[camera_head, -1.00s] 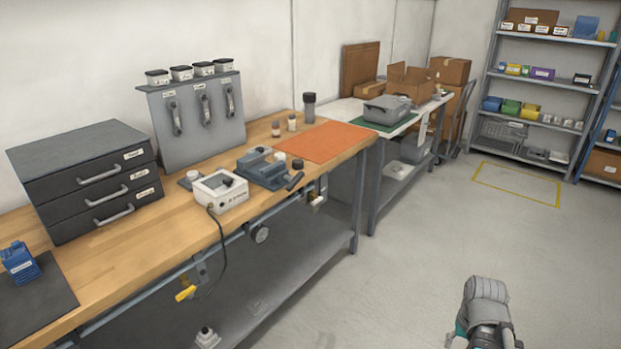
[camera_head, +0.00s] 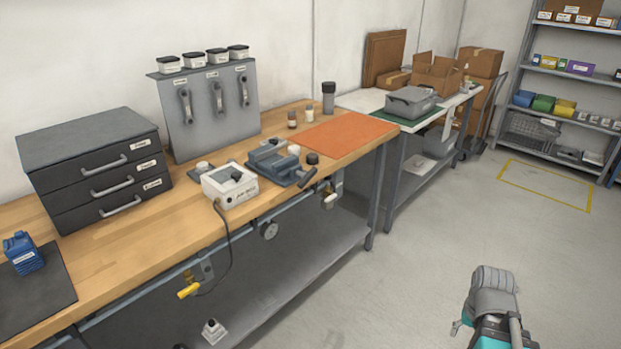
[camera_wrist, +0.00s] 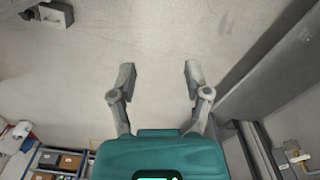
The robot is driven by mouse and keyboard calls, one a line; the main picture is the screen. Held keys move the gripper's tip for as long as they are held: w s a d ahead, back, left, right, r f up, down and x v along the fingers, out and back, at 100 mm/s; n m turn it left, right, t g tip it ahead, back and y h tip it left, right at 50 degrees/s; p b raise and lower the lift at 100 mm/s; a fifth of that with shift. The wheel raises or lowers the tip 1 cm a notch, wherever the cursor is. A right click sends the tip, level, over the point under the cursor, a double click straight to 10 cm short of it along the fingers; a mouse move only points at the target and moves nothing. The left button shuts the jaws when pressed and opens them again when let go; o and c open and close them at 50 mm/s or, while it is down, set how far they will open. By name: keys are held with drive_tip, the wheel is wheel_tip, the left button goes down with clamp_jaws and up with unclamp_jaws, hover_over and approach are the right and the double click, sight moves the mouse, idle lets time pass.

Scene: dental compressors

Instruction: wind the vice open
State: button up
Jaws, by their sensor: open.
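The vice (camera_head: 277,162) is a blue-grey block on the wooden workbench, between a white control box and the orange mat. Its dark handle (camera_head: 307,180) points toward the bench's front edge. The gap between its jaws is too small to judge. My gripper (camera_wrist: 156,78) is open and empty in the wrist view, its two fingers apart over bare floor. In the head view my arm (camera_head: 493,305) is at the lower right, out over the floor and well away from the vice.
A white box (camera_head: 229,187) with a hanging cable stands just left of the vice. The orange mat (camera_head: 349,136) lies to its right. A drawer unit (camera_head: 92,170) and a panel with handles (camera_head: 212,112) stand further left. The floor (camera_head: 420,240) before the bench is clear.

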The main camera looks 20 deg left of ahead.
drive_tip(key=shift+a, duration=0.3)
drive_tip(key=n+t+y+b, duration=0.9)
drive_tip(key=n+t+y, duration=0.5)
drive_tip(key=n, duration=1.8)
approach(308, 181)
drive_tip(key=shift+s+d+f+g+y, duration=0.1)
drive_tip(key=shift+s+d+g+y, duration=0.1)
drive_tip(key=shift+s+d, duration=0.3)
drive_tip(key=shift+s+d+f+g+y, duration=0.1)
drive_tip(key=shift+s+d+g+y, duration=0.15)
drive_tip(key=shift+d, duration=0.45)
drive_tip(key=p+x, duration=0.2)
drive_tip(key=x, duration=1.1)
drive_tip(key=shift+w+a, duration=0.2)
drive_tip(key=shift+w, duration=0.15)
